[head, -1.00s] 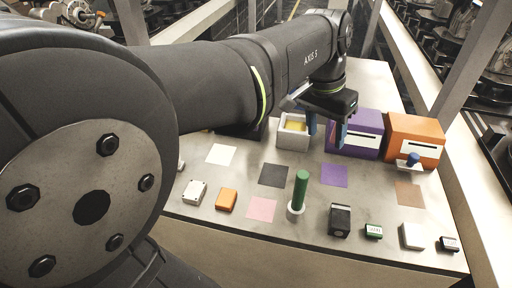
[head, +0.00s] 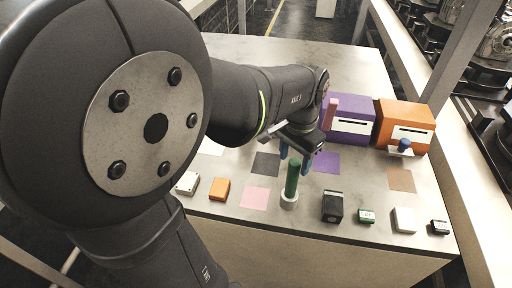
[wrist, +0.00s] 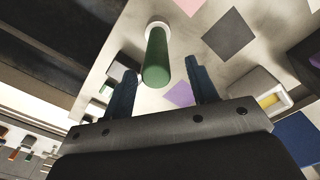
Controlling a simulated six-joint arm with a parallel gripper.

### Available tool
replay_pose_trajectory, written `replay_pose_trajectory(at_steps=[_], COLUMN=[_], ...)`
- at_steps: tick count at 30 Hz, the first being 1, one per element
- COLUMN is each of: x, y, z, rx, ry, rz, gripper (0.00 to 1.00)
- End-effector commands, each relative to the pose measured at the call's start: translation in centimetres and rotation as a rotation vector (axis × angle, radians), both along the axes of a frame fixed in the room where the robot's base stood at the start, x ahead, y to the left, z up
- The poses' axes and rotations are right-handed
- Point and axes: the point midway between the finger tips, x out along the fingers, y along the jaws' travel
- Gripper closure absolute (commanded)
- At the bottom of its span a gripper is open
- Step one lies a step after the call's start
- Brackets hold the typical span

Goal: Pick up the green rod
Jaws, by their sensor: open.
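The green rod (head: 292,178) stands upright in a small white round holder (head: 289,200) near the front middle of the table. My gripper (head: 296,160) is open, with its blue fingers just behind and above the rod's top in the head view. In the wrist view the green rod (wrist: 156,58) shows ahead of my gripper (wrist: 163,80), its near end roughly between the two blue fingers. I cannot tell whether any finger touches it. The jaws hold nothing.
A purple box (head: 347,122) and an orange box (head: 404,127) stand behind to the right. A black block (head: 332,206), a green-edged block (head: 366,216) and a white block (head: 403,220) lie right of the holder. An orange block (head: 219,189) and a pink square (head: 255,198) lie left.

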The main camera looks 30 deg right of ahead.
Motion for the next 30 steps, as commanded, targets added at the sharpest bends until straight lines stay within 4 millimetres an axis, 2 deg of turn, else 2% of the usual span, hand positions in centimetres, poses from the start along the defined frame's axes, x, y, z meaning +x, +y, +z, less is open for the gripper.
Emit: replay_pose_trajectory(at_steps=[10, 13, 19, 20, 27, 28, 30], x=[-0.4, -0.4, -0.4, -0.4, -0.4, -0.4, -0.4], y=[0.0, 0.0, 0.0, 0.0, 0.0, 0.0, 0.0], z=[-4.5, -5.1, -5.2, -5.2, -5.2, -5.2, -5.2], rx=[0.003, 0.002, 0.001, 0.001, 0.001, 0.001, 0.000], ry=[0.001, 0.000, 0.000, 0.000, 0.000, 0.000, 0.000], rz=[0.001, 0.001, 0.001, 0.001, 0.001, 0.001, 0.001], gripper=[0.47, 0.47, 0.47, 0.49, 0.96, 1.00, 1.00])
